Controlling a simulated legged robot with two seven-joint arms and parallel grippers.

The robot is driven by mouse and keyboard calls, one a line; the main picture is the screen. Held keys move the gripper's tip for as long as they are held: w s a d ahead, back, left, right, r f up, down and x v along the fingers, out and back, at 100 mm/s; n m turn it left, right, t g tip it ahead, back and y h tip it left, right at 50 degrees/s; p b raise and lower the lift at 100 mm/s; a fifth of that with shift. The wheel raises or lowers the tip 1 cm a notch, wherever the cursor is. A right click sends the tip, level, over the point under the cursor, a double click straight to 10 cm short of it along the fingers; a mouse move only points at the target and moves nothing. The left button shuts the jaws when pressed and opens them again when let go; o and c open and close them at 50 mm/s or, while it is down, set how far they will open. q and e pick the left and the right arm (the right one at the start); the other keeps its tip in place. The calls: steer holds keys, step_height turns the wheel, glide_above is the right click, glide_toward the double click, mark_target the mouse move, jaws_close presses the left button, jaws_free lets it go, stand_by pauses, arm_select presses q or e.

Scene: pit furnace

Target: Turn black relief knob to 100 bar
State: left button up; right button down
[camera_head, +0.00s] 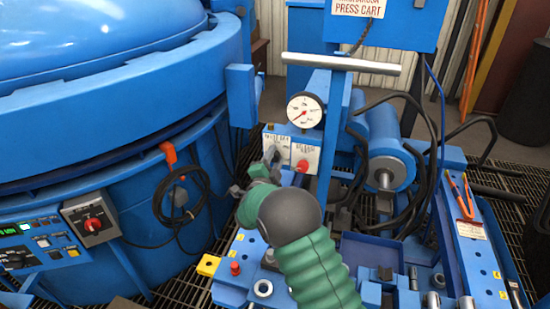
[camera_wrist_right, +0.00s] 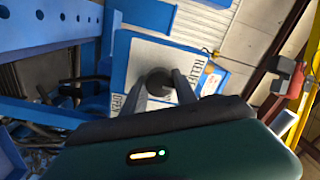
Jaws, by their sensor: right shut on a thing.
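The black relief knob (camera_wrist_right: 158,80) sits on a white label plate (camera_wrist_right: 130,58) with lettering that reads RELIEF in the right wrist view. My right gripper (camera_wrist_right: 162,90) is shut on the knob, with one grey finger on each side of it. In the head view my right gripper (camera_head: 270,155) reaches the valve panel, at the left of a red knob (camera_head: 303,166); the black knob is mostly hidden there. A round white pressure gauge (camera_head: 305,111) with a red needle stands just above the panel; its scale is too small to read. My left gripper is not in view.
The large blue furnace (camera_head: 120,110) fills the left side, with a cable hanging from an orange hook (camera_head: 168,154). A blue post and a grey push bar (camera_head: 340,63) stand close by the gauge. A blue cylinder (camera_head: 390,168) and black hoses lie to the right.

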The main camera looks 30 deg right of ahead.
steer(key=c, duration=1.2)
jaws_free()
steer(key=shift+w+a+f, duration=0.1)
steer(key=shift+a+f, duration=0.1)
steer(key=shift+f, duration=0.05)
steer(key=shift+o, duration=1)
steer(key=shift+w, duration=0.1)
steer(key=shift+r, duration=0.1)
steer(key=shift+s, duration=0.2)
steer(key=p+v, duration=0.2)
steer(key=v, duration=1.4)
steer(key=shift+s+a+p, duration=0.25)
steer(key=shift+p, duration=0.1)
